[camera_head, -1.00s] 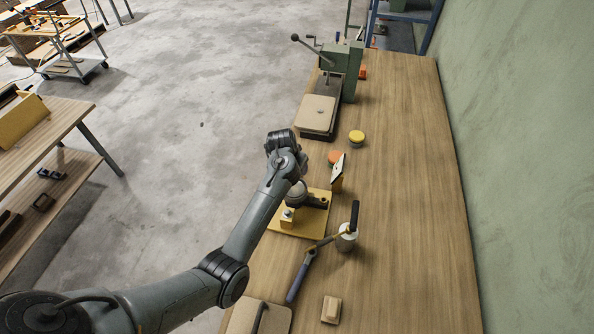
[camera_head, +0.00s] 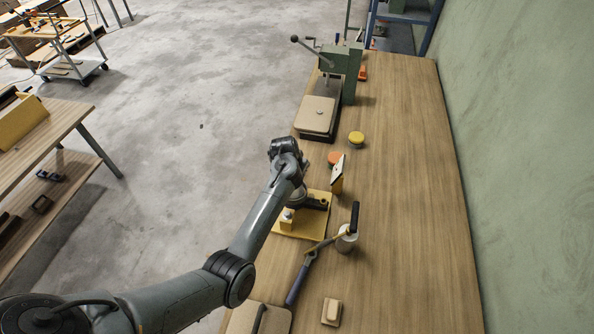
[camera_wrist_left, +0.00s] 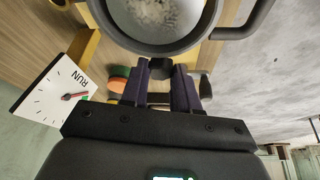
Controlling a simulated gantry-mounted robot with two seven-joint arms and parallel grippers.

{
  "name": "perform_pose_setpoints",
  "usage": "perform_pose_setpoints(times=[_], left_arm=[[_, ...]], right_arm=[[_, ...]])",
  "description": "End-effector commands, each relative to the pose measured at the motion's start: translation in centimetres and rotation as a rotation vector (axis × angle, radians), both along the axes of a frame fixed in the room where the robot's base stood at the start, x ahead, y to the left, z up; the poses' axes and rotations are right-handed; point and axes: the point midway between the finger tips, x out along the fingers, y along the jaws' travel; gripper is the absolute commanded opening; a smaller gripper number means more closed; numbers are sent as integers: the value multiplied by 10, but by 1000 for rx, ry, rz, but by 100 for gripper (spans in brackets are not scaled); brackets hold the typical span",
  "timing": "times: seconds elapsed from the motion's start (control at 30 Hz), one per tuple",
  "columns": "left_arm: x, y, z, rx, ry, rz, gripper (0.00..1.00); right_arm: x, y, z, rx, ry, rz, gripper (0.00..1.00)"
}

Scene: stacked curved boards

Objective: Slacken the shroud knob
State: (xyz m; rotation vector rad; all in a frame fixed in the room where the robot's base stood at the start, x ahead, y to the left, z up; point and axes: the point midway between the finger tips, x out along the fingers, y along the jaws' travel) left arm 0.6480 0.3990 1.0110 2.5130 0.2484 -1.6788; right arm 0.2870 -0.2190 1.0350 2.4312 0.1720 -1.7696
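A dark tool lies on the yellow plate (camera_head: 318,222), mostly hidden by my left arm. In the left wrist view a dark rounded ring, likely its shroud (camera_wrist_left: 228,17), with a pale disc inside, fills the top edge. My left gripper (camera_wrist_left: 162,68) points at it. Its two dark purple-sided fingers stand apart, with a small black part between or just behind the tips. I cannot tell if this is the knob or whether the fingers touch it. In the head view my arm hides the fingers. My right gripper is not in view.
A white RUN dial (camera_wrist_left: 55,90) stands beside the plate and shows in the head view (camera_head: 338,168). Behind it are an orange disc (camera_head: 334,158) and a yellow-topped tin (camera_head: 356,138). A long-handled tool (camera_head: 305,268) crosses near a white cup (camera_head: 347,240). The bench's right side is clear.

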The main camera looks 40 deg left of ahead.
Motion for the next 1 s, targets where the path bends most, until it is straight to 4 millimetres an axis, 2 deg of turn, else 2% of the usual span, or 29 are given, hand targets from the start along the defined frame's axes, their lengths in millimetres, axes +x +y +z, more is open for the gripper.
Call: perform_pose_setpoints(times=[0.03,0.07,0.17,0.4,0.5,0.83,0.87,1.0], left_arm=[[0,0,0,-1,0,0,5],[0,0,0,-1,0,0,0],[0,-1,1,-1,1,7,0],[0,-2,6,-1,4,174,0],[1,-2,4,-1,3,243,0],[1,-2,0,0,-1,275,0],[1,-2,0,0,-1,275,31],[1,-2,0,-1,-1,274,53]], right_arm=[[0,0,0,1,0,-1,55],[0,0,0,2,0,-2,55],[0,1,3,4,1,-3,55],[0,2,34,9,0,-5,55],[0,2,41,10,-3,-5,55],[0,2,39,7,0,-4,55],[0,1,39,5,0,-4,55],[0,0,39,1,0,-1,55]])
